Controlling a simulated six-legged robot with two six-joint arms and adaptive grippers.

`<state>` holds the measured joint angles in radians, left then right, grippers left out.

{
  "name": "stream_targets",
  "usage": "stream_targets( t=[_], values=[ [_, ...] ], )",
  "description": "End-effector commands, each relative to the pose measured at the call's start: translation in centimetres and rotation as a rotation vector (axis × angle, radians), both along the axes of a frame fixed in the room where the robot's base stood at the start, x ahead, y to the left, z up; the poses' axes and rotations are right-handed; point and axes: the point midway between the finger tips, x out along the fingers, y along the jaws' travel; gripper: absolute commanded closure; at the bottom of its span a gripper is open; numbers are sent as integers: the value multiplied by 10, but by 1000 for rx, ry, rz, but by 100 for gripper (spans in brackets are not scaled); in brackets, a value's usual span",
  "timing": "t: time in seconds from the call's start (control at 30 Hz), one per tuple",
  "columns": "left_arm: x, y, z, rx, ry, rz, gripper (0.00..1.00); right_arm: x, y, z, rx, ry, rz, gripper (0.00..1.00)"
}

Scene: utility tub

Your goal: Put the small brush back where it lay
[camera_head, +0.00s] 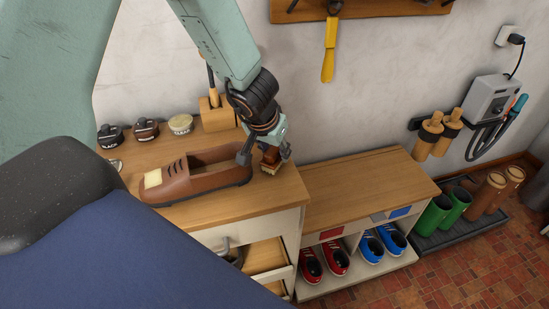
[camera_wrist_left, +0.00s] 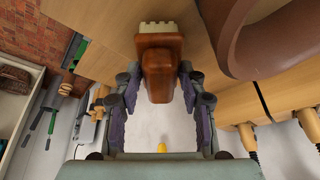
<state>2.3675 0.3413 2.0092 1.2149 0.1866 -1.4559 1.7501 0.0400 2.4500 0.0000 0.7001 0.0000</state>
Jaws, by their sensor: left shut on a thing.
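The small brush (camera_head: 270,158) has a reddish-brown wooden body and cream bristles. It is at the right end of the wooden counter (camera_head: 225,206), right of the brown shoe (camera_head: 190,178). My left gripper (camera_head: 266,147) is shut on the brush from above, with the bristles facing down. I cannot tell whether the bristles touch the counter. In the left wrist view, the brush (camera_wrist_left: 159,62) sits between the two fingers of the left gripper (camera_wrist_left: 160,76), its bristles pointing to the top of the picture over the wood. My right gripper is not in view.
Several small tins and jars (camera_head: 146,129) and a wooden holder block (camera_head: 216,114) stand behind the shoe. A lower bench (camera_head: 370,187) with red and blue shoes below adjoins on the right, its top clear. A yellow-handled tool (camera_head: 329,55) hangs on the wall.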

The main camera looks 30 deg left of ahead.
Motion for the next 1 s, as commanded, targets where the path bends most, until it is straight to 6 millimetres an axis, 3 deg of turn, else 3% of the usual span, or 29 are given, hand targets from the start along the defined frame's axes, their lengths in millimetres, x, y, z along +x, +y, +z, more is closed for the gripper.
stream_targets(
  t=[0.07, 0.53, 0.57, 0.8, 1.0],
  values=[
    [0, 0, -10, 0, -1, 0, 89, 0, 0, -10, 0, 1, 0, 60],
    [0, 0, -13, 0, -1, 0, 89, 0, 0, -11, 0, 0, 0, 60],
    [0, 0, -13, 0, 0, 0, 57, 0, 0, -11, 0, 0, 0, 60],
    [0, 0, -12, 0, 0, 0, 36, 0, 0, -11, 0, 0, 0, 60],
    [0, 0, -12, 0, 0, 0, 36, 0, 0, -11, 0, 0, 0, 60]
  ],
)
